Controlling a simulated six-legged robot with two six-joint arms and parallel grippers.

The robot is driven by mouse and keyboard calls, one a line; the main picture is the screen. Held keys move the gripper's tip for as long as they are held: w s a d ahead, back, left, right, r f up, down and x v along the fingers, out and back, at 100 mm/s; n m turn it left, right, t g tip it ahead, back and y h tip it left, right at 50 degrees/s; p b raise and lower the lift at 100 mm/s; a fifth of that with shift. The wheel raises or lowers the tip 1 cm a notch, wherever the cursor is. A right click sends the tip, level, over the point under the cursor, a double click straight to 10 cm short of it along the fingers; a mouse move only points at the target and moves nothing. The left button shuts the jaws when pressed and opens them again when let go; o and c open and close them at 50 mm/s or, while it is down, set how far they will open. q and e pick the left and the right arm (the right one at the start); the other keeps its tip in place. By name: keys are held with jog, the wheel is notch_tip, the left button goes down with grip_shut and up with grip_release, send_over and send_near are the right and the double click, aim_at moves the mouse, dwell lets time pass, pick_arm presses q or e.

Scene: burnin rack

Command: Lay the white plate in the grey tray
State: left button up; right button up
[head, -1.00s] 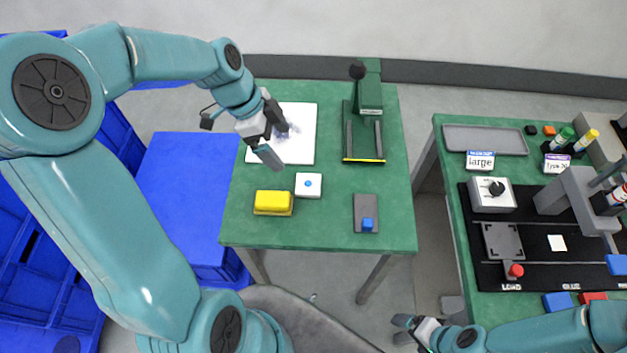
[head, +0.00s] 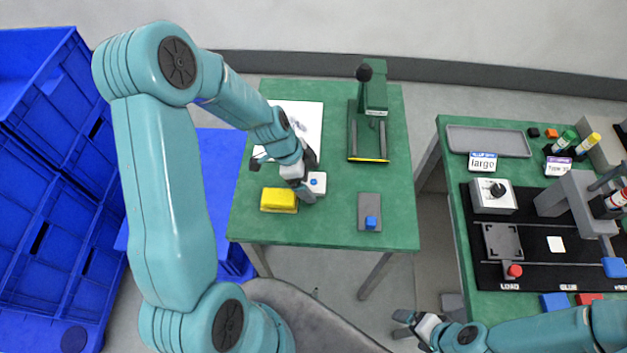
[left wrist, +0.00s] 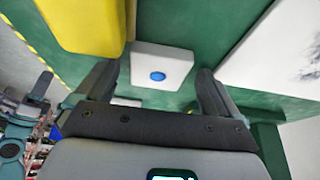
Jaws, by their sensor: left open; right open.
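A squarish white piece with a round blue spot (head: 318,181) lies on the green table, partly hidden by my left gripper (head: 311,178). In the left wrist view the white piece (left wrist: 165,58) shows between and beyond the open fingers, with no visible hold on it. A small flat white square (head: 557,243) lies on the black mat of the right table; I cannot tell which of the two is the white plate. The shallow grey tray (head: 487,150) lies at the back of the right table and looks empty. My right gripper (head: 403,324) is open and empty at the bottom.
A yellow block (head: 278,200) sits just left of the white piece. A large white sheet (head: 302,122), a green lever press (head: 374,110) and a grey plate with a blue block (head: 369,205) share the green table (head: 335,225). A gap separates the two tables.

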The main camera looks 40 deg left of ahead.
pick_arm(q)
jog(key=shift+s+d+r, duration=0.1)
jog(key=shift+s, duration=0.1)
jog(key=shift+w, duration=0.15)
jog(key=c, duration=1.2)
